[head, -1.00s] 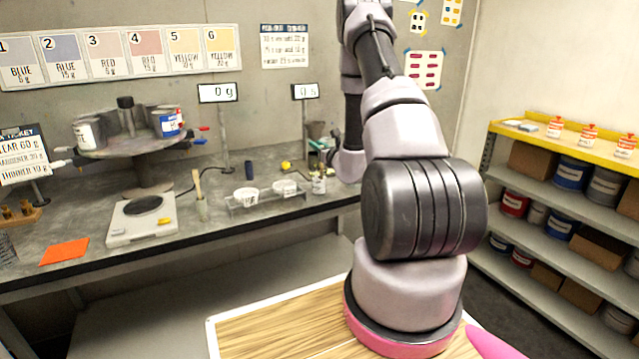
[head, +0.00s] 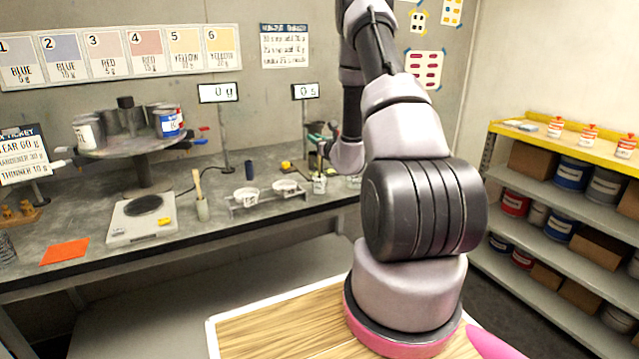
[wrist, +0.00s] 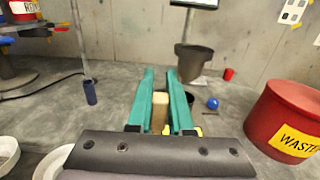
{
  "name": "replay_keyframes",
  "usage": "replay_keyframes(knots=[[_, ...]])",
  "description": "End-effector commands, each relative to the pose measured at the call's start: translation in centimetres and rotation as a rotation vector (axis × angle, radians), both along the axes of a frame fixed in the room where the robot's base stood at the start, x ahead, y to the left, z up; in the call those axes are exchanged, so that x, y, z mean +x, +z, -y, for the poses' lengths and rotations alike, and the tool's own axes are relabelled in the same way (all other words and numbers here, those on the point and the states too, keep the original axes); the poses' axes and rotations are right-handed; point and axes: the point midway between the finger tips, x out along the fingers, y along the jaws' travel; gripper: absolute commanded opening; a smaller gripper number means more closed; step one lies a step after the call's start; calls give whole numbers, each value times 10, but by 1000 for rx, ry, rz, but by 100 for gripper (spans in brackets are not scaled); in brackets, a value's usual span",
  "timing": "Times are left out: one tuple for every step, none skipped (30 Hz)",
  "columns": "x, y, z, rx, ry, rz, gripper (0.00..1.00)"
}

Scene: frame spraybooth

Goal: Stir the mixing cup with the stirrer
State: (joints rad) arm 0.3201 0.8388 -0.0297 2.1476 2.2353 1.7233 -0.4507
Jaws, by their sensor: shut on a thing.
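My gripper (head: 319,137) has green fingers, which also show in the wrist view (wrist: 160,112). They are closed on the pale wooden stirrer (wrist: 160,108). In the head view the stirrer (head: 320,160) stands roughly upright under the fingers. Its lower end meets a small white labelled cup (head: 320,186), which looks like the mixing cup. I cannot tell how deep the tip is inside. In the wrist view the cup below the fingers is hidden by the gripper body.
A rack with two white cups (head: 246,194) stands left of the gripper. Further left are a pot with a wooden stick (head: 202,210) and a scale (head: 143,222). The wrist view shows a red waste bin (wrist: 285,115) at right and a dark funnel-like vessel (wrist: 194,62) behind.

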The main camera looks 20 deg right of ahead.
Motion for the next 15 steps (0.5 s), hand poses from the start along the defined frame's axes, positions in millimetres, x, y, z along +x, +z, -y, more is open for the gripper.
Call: replay_keyframes(knots=[[0,5,0,-1,-1,2,0],[0,8,0,0,-1,2,0],[0,11,0,1,-1,2,0],[0,13,0,1,-1,2,0],[0,16,0,0,-1,2,0],[0,19,0,-1,-1,2,0],[0,21,0,-1,-1,2,0],[0,24,0,0,-1,2,0],[0,27,0,0,-1,2,0],[0,29,0,0,0,2,0],[0,32,0,0,0,2,0],[0,35,0,0,0,2,0],[0,37,0,0,0,2,0],[0,40,0,-1,0,2,0],[0,43,0,-1,0,3,0]])
